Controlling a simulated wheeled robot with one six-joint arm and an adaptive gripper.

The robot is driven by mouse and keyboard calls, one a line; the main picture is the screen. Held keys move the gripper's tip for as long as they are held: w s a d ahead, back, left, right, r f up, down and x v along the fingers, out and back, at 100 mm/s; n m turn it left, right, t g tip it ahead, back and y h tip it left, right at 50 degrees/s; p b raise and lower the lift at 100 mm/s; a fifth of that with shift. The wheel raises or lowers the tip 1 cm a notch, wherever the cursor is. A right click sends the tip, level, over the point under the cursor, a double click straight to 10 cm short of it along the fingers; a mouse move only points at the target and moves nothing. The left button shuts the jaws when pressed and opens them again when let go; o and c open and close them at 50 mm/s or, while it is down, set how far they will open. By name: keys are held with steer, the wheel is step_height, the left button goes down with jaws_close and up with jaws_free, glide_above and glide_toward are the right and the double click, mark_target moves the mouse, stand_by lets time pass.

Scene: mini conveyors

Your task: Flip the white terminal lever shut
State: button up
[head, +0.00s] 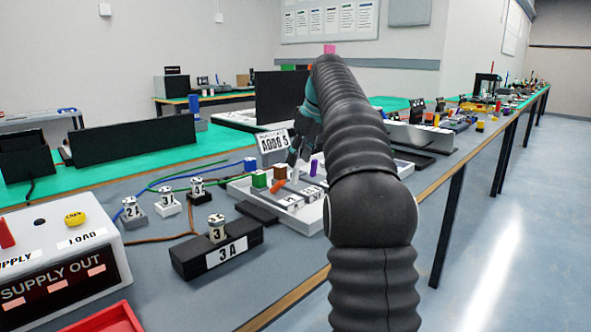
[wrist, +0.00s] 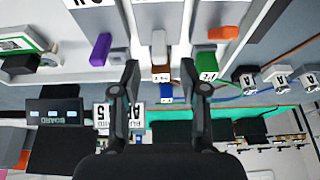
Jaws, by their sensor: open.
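The white terminal lever (wrist: 159,45) shows in the wrist view, just beyond the gap between my fingertips. It rises from a terminal with a brown block (wrist: 161,73) below it in the picture. My gripper (wrist: 167,68) is open, with one finger on each side of that gap and nothing held. I cannot tell whether a finger touches the terminal. My arm hides part of the board there.
A purple lever (wrist: 100,49) and an orange lever (wrist: 222,32) flank the white one. A green block (wrist: 206,60) is close to the right finger. The 3A block (head: 217,252) and supply box (head: 62,262) stand at the left. The aisle floor (head: 500,220) at right is clear.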

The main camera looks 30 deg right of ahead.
mark_target(296, 168)
steer(key=shift+b+x, duration=0.35)
steer(key=shift+x, duration=1.85)
jaws_close()
